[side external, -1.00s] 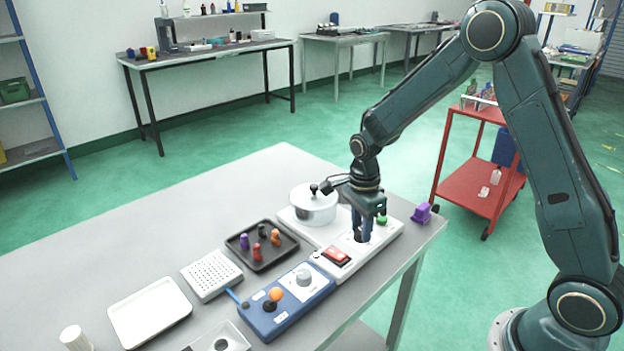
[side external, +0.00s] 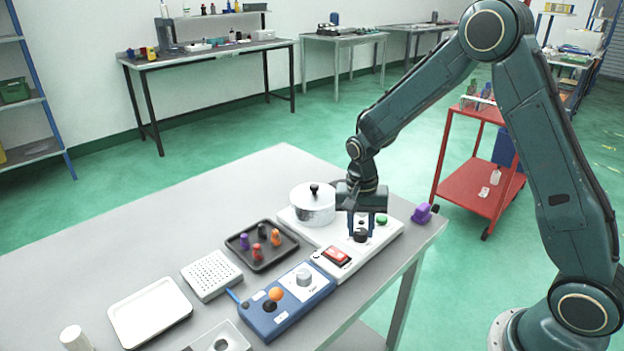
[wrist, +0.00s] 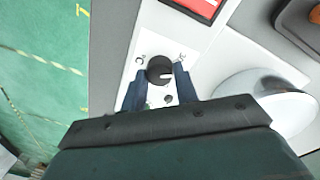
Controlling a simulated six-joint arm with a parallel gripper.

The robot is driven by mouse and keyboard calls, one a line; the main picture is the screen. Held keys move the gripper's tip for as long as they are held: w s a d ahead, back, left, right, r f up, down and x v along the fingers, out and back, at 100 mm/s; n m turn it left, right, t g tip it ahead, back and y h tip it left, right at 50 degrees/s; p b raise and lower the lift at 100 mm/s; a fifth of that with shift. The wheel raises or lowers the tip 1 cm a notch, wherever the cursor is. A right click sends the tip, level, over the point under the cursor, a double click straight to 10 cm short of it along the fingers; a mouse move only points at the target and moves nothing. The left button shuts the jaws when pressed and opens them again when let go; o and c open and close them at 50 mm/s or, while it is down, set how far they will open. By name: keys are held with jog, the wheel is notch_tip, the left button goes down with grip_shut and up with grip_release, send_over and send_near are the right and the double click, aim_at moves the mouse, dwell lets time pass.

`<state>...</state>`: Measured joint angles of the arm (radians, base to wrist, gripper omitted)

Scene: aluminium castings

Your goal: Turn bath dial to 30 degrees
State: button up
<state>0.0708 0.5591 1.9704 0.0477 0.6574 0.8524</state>
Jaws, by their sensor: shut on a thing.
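The bath dial is a black round knob (wrist: 160,69) with a white pointer mark, on a white panel with small printed marks. In the wrist view the pointer mark lies toward the right. In the side view the dial (side external: 361,236) shows low between the fingers. My gripper (side external: 361,228) points down over the panel. Its two dark blue fingers sit on either side of the dial, and it is shut on the dial. The fingers also show in the wrist view (wrist: 160,82).
The white base unit (side external: 388,233) also carries a lidded silver pot (side external: 313,206), a red rocker switch (side external: 337,256) and a green button (side external: 381,219). A blue control box (side external: 287,299) and a dark tray of pegs (side external: 262,262) stand nearby. A purple object (side external: 422,213) lies by the table edge.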

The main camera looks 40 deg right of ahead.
aim_at(357, 231)
jog(key=n, duration=0.4)
dwell(0.4)
jog(key=o, duration=1)
jog(key=shift+c, duration=0.2)
jog(key=shift+r, duration=0.15)
notch_tip(357, 231, up, 14)
jog(key=shift+w+a+f, duration=0.2)
jog(key=shift+a, duration=0.2)
